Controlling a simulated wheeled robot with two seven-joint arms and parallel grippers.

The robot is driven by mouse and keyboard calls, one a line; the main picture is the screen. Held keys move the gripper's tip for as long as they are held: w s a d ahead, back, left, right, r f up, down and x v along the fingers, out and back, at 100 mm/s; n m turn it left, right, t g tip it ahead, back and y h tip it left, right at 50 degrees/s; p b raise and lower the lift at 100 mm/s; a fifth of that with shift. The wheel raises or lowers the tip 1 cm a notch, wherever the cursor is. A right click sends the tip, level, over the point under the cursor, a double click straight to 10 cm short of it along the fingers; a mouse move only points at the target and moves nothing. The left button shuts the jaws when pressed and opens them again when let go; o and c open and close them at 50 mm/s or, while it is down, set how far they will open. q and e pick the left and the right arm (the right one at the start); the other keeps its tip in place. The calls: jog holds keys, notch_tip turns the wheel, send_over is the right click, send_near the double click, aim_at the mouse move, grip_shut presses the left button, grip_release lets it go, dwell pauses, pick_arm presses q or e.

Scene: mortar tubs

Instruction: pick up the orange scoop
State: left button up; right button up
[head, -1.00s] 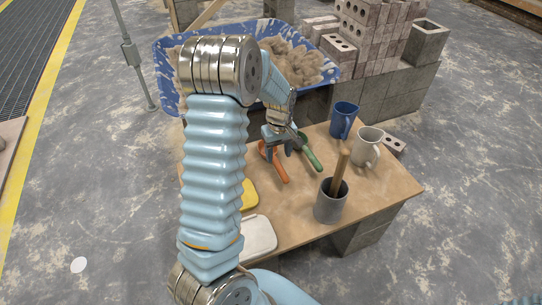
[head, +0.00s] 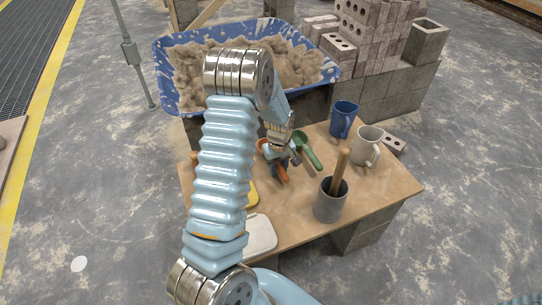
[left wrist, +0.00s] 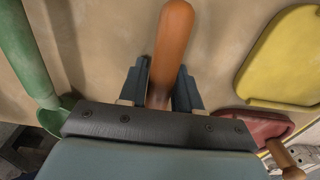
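The orange scoop (head: 284,175) lies on the wooden table, its handle toward the front and its bowl partly hidden by my gripper. In the left wrist view its handle (left wrist: 173,40) runs up from between the fingers; the bowl is hidden. My left gripper (head: 283,162) is over the scoop. In the left wrist view the two dark fingers (left wrist: 160,88) stand open, one on each side of the handle, with small gaps seeming to show. My right gripper is in neither view.
A green scoop (head: 310,152) lies just right of the orange one. A grey pot with a wooden handle (head: 330,205), a white mug (head: 366,148) and a blue mug (head: 343,120) stand further right. A yellow item (left wrist: 285,60) and a red one (left wrist: 250,124) lie nearby. A blue tub (head: 170,88) stands behind.

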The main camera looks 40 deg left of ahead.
pick_arm(q)
grip_shut()
